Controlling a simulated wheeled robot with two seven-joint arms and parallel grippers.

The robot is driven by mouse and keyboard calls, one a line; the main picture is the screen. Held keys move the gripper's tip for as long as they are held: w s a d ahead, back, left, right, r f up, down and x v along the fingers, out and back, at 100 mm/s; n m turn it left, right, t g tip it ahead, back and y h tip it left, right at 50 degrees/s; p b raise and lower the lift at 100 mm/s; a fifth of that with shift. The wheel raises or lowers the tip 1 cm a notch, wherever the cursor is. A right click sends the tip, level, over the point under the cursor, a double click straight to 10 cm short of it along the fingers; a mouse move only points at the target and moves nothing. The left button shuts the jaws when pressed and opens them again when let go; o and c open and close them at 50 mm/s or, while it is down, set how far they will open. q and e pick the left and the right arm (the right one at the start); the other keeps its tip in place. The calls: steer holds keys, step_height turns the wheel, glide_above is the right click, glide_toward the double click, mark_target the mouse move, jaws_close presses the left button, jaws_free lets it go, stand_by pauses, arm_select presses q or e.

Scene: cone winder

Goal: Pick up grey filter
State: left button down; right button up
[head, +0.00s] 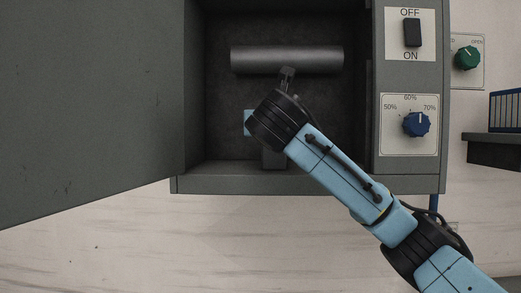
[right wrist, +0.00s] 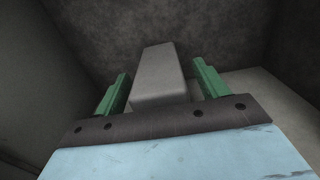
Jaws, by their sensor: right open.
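A grey block, which looks like the grey filter (right wrist: 160,88), stands between the two green fingers of my right gripper (right wrist: 160,70) in the right wrist view. The fingers are apart, with a gap showing on each side of the block. In the head view, part of a grey block (head: 273,159) shows below my right wrist, near the front of the open cabinet (head: 300,184). My wrist hides most of it, and the right fingers are hidden there too. My left gripper is not in view.
A grey cylinder (head: 287,60) lies across the back of the cabinet, just beyond my wrist. The open door (head: 90,90) fills the left side. A panel with a power switch (head: 412,32) and a blue knob (head: 416,124) borders the opening on the right.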

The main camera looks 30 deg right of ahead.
steer(key=shift+x, duration=1.15)
steer(key=shift+s+a+r, duration=0.1)
steer(key=shift+s+a, duration=0.1)
steer(key=shift+s, duration=0.15)
steer(key=shift+c, duration=0.2)
steer(key=shift+s, duration=0.15)
steer(key=shift+c, duration=1.1)
steer(key=shift+w, duration=0.2)
steer(key=c, duration=0.9)
